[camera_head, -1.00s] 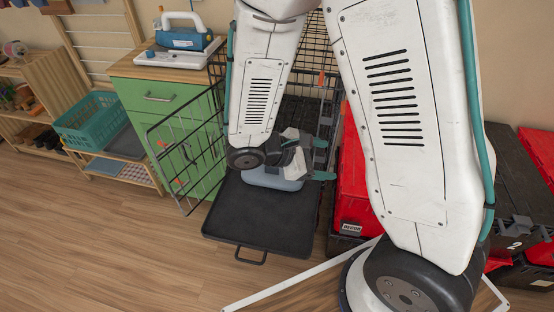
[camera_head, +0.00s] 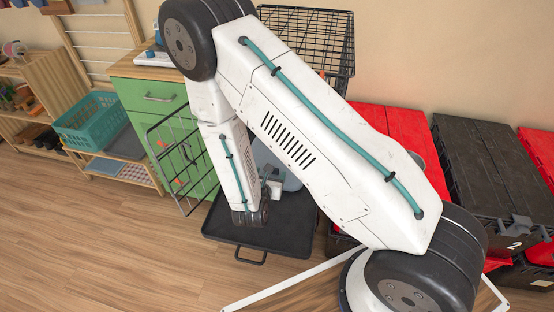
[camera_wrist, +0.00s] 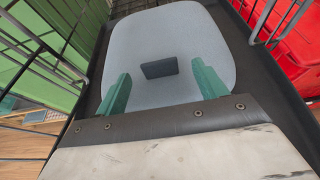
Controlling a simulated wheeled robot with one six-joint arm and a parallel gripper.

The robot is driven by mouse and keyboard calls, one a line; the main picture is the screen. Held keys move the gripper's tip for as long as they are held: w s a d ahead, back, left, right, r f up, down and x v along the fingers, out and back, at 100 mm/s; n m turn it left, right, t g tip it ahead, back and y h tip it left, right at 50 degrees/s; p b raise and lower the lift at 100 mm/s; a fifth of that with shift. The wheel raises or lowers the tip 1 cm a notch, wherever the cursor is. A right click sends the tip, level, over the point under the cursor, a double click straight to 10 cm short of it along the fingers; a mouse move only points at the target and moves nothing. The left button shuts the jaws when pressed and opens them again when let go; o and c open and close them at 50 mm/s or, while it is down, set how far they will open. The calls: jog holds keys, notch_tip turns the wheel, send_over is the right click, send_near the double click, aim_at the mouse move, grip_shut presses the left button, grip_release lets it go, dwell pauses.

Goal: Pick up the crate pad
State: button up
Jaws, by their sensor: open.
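The crate pad (camera_wrist: 175,35) is a grey-blue rounded slab with a small dark tab (camera_wrist: 160,67) standing at its middle. It lies on the black tray (camera_wrist: 240,45) of the wire crate. In the head view only parts of the pad (camera_head: 292,183) show behind my arm. My gripper (camera_wrist: 162,72) is open, its two teal fingers over the pad on either side of the tab, with nothing held. Whether the fingertips touch the pad cannot be told. In the head view my arm hides most of the gripper.
The wire crate (camera_head: 318,22) has its door (camera_head: 165,140) swung open on the left, beside a green cabinet (camera_head: 150,106). The tray (camera_head: 290,232) sticks out onto the wooden floor. Red and black totes (camera_head: 480,160) stand at right. Floor is free at front left.

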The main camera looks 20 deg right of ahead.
jog(key=x, duration=0.4)
jog(key=shift+w+r, duration=0.1)
jog(key=shift+w, duration=0.1)
jog(key=c, duration=1.2)
jog(key=shift+r, duration=0.1)
jog(key=shift+c, duration=0.2)
